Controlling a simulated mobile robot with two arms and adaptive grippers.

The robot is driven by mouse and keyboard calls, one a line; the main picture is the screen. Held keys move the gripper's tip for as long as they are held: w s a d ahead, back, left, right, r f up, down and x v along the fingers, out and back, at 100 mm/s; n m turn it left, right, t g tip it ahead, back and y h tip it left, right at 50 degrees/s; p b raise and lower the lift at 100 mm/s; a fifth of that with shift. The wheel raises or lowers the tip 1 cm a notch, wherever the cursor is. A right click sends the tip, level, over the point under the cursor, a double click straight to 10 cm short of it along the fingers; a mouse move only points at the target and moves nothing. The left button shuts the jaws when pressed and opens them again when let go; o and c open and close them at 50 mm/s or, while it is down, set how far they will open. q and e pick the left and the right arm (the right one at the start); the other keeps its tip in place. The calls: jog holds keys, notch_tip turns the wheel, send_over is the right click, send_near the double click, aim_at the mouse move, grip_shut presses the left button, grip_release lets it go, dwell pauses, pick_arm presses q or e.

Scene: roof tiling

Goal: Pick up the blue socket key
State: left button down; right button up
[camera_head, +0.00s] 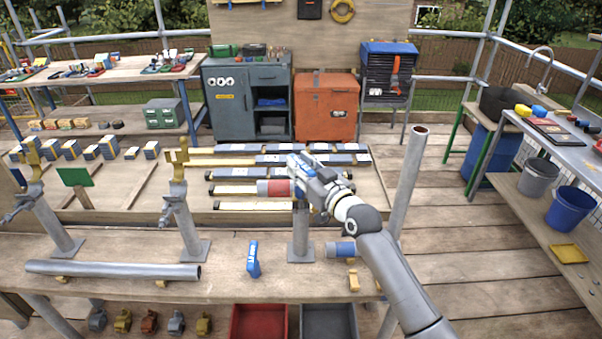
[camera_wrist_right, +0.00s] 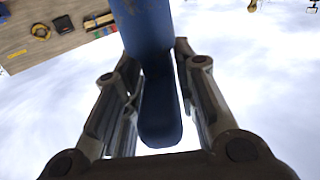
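A blue tool, which looks like the blue socket key (camera_wrist_right: 160,112), stands between the fingers of my right gripper (camera_wrist_right: 158,88) in the right wrist view. Its wide round part is at the top and its narrower, round-ended part reaches down between the fingers. The fingers close in on both sides, with thin light slivers beside them. In the head view my right gripper (camera_head: 300,182) is raised above the front bench, with blue parts at it. My left gripper is not in view.
On the front bench (camera_head: 130,257) are an upright blue item (camera_head: 253,260), a blue-and-grey cylinder (camera_head: 341,249), a long grey pipe (camera_head: 112,270) and upright posts. A red-and-grey cylinder (camera_head: 274,188) shows beside my right gripper. Red (camera_head: 258,322) and grey bins are below.

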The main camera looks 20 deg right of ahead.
grip_shut()
jog(key=shift+r, duration=0.1)
